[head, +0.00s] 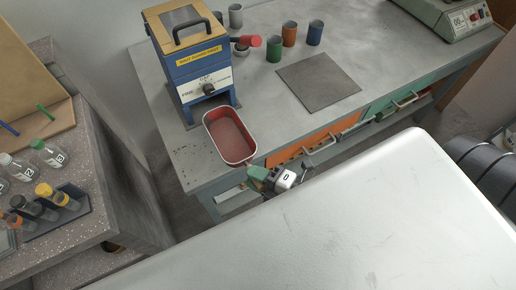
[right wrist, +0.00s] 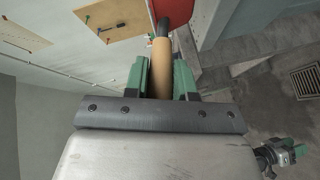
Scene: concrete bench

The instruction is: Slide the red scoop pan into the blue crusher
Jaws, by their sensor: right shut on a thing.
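The red scoop pan (head: 229,135) is an oblong tray with a pale rim, in front of the blue crusher (head: 205,72) in the head view. Its far end is close to the dark opening low in the crusher; I cannot tell whether it is inside. My right gripper (head: 258,176) is at the pan's near end. In the right wrist view, the green fingers (right wrist: 161,80) are shut on the pan's wooden handle (right wrist: 161,68), with part of the red pan (right wrist: 176,10) beyond. What seems to be my left gripper (right wrist: 287,155) shows small at lower right there; its jaws are unclear.
The grey bench (head: 190,158) carries several cups, a red-headed tool (head: 274,41), a dark square plate (head: 318,85) and a scale (head: 445,18). Orange and green drawers are along its front. A speckled counter with bottles (head: 50,152) stands at left.

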